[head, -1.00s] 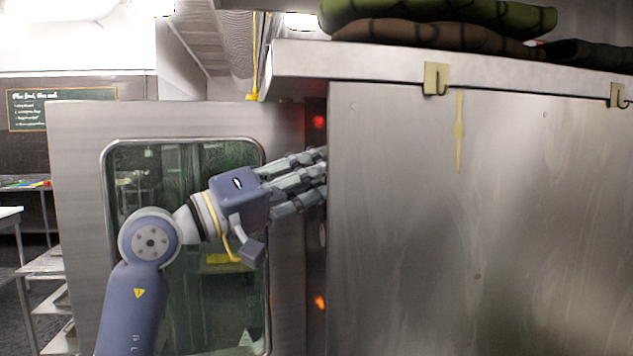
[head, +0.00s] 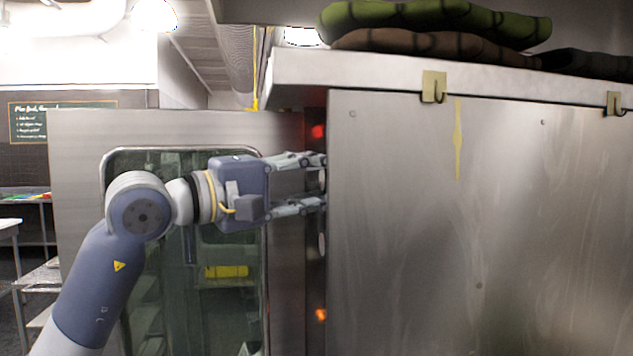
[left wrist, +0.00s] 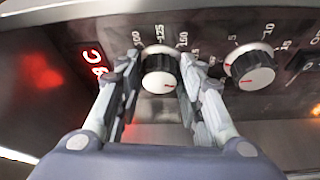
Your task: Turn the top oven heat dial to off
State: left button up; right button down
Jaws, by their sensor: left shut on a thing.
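The heat dial (left wrist: 160,76) is a round knob with a white face, a black rim and a red mark, in the left wrist view. Numbers such as 100 and 125 stand around it. My left gripper (left wrist: 154,88) is around this dial, with a finger on each side, shut on it. In the head view the left gripper (head: 322,183) reaches the narrow control strip (head: 316,275) at the oven's edge, fingers one above the other. Their tips are partly hidden by the strip's side. My right gripper is not in view.
A second dial (left wrist: 250,69) with smaller numbers sits to the right in the left wrist view. A red-lit display (left wrist: 93,64) is on the left. The oven's glass door (head: 225,300) is behind my arm. A large steel panel (head: 440,230) fills the right.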

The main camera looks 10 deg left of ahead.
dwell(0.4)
pick_arm(q)
jog(key=o, duration=1.1)
jog(key=shift+c, duration=0.2)
jog(key=shift+a, duration=0.1)
jog(key=v, duration=1.1)
jog(key=shift+s+a, duration=0.3)
jog(key=shift+f, duration=0.1)
